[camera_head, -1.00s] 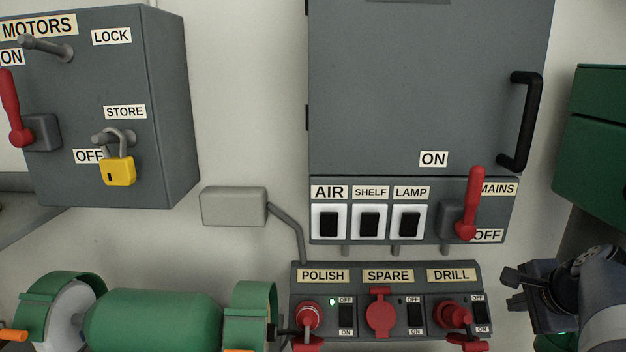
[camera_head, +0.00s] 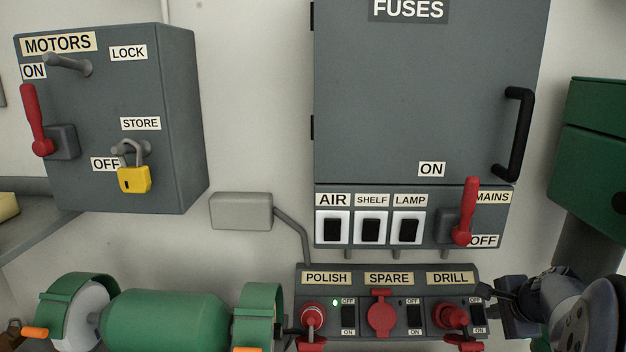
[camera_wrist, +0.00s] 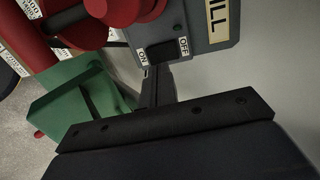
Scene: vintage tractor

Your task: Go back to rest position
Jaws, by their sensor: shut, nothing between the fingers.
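My gripper (camera_head: 486,291) is at the lower right of the head view, at the right edge of the socket panel, beside the DRILL switch (camera_head: 477,314). Its fingers are shut with nothing seen between them. In the wrist view the shut fingers (camera_wrist: 157,78) point at the black DRILL switch (camera_wrist: 160,52), between its ON and OFF labels. I cannot tell whether they touch it. The red DRILL plug (camera_head: 452,315) is in its socket. My arm covers part of the panel's right side.
The fuse box (camera_head: 420,90) with its black handle (camera_head: 517,135) is above. The red MAINS lever (camera_head: 466,212) points up at ON. The motors box (camera_head: 110,110) with a yellow padlock (camera_head: 134,179) is left. A green grinder (camera_head: 165,318) stands lower left; a green cabinet (camera_head: 590,170) is right.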

